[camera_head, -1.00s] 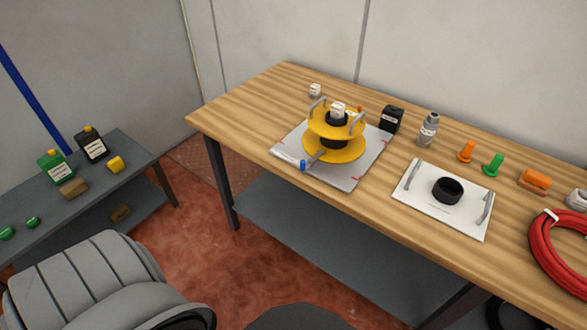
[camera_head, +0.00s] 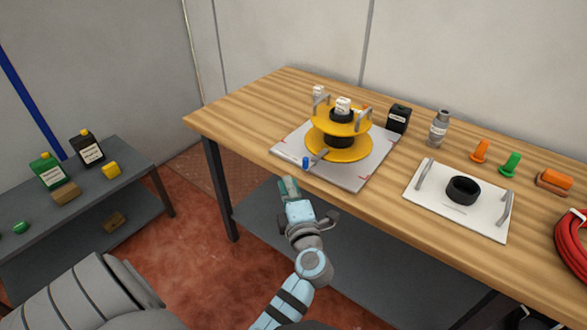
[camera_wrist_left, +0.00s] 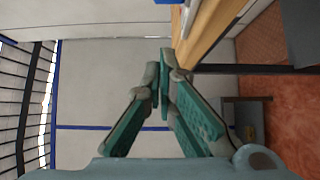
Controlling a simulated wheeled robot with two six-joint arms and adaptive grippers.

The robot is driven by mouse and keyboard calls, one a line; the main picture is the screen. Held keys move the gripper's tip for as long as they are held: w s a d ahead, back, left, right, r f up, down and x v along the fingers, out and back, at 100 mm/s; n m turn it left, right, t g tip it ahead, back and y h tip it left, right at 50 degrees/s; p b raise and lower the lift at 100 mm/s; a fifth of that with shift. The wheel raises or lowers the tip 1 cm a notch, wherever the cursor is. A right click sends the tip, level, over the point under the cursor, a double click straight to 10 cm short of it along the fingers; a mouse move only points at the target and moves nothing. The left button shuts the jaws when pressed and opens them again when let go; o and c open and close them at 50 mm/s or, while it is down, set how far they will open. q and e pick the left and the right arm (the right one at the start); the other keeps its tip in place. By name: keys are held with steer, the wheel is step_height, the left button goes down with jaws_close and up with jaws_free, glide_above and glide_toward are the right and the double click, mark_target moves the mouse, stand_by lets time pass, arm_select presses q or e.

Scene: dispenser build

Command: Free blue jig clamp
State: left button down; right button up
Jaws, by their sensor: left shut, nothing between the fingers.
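A blue-tipped clamp handle (camera_head: 306,163) shows at the front left of the yellow dispenser reel (camera_head: 337,148), which stands on a grey jig plate (camera_head: 345,180) on the wooden table. Its lever runs in toward the reel's lower disc. My left gripper (camera_head: 288,183) is in front of the table's front edge, a little below and left of the blue tip, and apart from it. In the left wrist view the gripper (camera_wrist_left: 165,65) has its fingertips together with nothing between them. My right gripper is not in view.
A white plate (camera_head: 430,205) with two grey handles and a black ring (camera_head: 463,190) lies to the right. A red hose coil (camera_head: 574,245) is at far right.

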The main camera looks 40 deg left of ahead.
arm_select(q)
steer(key=w+a+b, duration=0.1)
steer(key=w, duration=0.1)
steer(key=w+a+b, duration=0.1)
steer(key=w, duration=0.1)
steer(key=w+a+b, duration=0.1)
steer(key=w, duration=0.2)
steer(key=shift+a, duration=0.4)
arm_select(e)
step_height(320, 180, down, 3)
arm_select(q)
steer(key=shift+d+g, duration=0.1)
steer(key=shift+g, duration=0.2)
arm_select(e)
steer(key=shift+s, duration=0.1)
